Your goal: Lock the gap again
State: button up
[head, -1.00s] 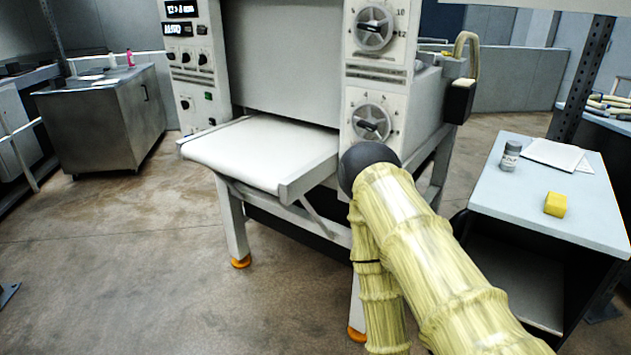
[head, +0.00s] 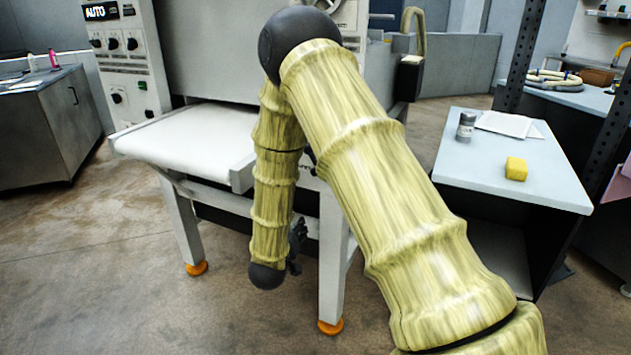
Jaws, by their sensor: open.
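The roller sheeter (head: 215,45) stands ahead, with a white feed table (head: 190,135) at its front. On its right column only part of the upper dial (head: 330,5) shows, at the top edge of the head view. The lower dial is hidden behind my raised arm. Any lock for the gap cannot be made out. My gripper (head: 297,245) shows as dark parts low beside my forearm's lower end, in front of the sheeter's legs. It is mostly hidden, open, and seems to hold nothing.
A side table (head: 465,180) at right holds a grey jar (head: 466,126), white sheets (head: 505,123) and a yellow block (head: 516,168). A black box (head: 409,78) with a curved handle is at the sheeter's right side. A steel cabinet (head: 40,135) stands left. Floor at front left is clear.

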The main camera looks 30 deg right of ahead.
aim_at(313, 172)
jog(key=w+d+r+m+g+h+b, duration=0.25)
jog(key=d+r+m+h, duration=0.2)
jog(key=r, duration=0.75)
jog(key=shift+n+t, duration=0.45)
jog(key=shift+t, duration=0.1)
jog(key=p+x, duration=0.1)
jog(key=x, duration=1)
jog(key=shift+f, duration=0.1)
